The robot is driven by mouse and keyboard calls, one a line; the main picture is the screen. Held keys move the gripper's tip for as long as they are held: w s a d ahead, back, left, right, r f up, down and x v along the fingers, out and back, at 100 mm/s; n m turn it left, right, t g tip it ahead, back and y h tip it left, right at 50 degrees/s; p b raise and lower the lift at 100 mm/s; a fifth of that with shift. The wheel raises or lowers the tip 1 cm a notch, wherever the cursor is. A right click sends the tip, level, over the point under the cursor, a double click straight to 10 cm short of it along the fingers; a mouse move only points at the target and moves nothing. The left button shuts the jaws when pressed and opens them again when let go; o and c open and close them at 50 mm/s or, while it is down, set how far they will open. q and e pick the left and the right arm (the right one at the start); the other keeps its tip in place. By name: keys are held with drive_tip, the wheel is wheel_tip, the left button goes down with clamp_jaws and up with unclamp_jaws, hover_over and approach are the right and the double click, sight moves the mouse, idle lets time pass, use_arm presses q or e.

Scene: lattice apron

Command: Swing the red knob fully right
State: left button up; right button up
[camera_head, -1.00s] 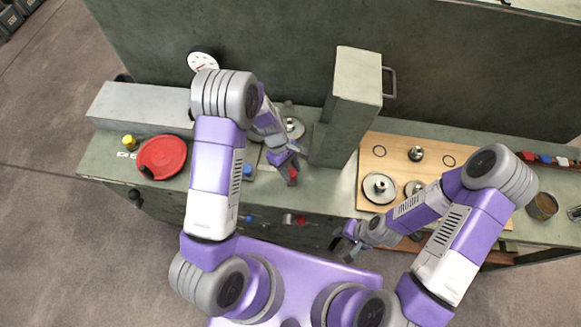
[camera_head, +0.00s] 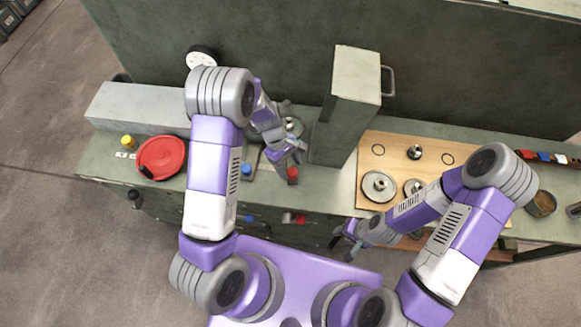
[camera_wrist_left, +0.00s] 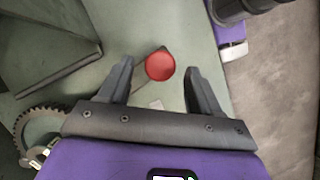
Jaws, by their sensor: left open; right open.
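The red knob (camera_head: 292,172) stands on the green bench top, just left of the tall green box. My right gripper (camera_head: 345,240) is open and empty at the bench's front edge, below the wooden board.
The tall green box (camera_head: 345,100) stands close to the right of my left gripper. A blue knob (camera_head: 246,168) is to its left. A wooden board (camera_head: 385,150) with metal discs lies right.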

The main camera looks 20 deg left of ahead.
use_arm(q)
drive_tip(key=v, duration=0.6)
idle(0.4)
